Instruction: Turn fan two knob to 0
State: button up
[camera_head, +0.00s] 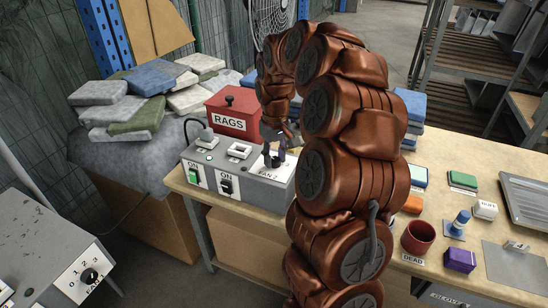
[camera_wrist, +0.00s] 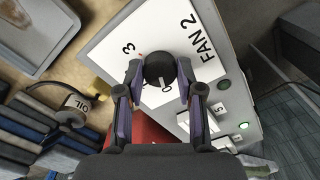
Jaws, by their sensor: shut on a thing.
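The fan two knob (camera_wrist: 160,68) is black and round. It sits on a white plate (camera_wrist: 192,22) marked "FAN 2". Numbers stand around the knob; a 3 shows at its upper left in the wrist view, while others are partly covered. A pale mark shows on the knob's lower side, but its exact setting is hard to read. My gripper (camera_wrist: 160,73) is shut on the knob, one finger on each side. In the head view my gripper (camera_head: 274,155) is over the right end of the grey control box (camera_head: 238,190), partly hidden by my arm.
A red cup (camera_head: 418,238) and small items lie right of my arm. Another knob (camera_head: 89,276) is on a separate box at lower left.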

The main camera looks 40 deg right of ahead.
aim_at(275, 160)
jog(key=shift+s+f, duration=0.1)
dwell(0.4)
jog(key=o, duration=1.2)
jog(key=shift+c, duration=0.2)
jog(key=shift+r, duration=0.4)
notch_tip(275, 160, up, 11)
jog(key=shift+r, duration=0.15)
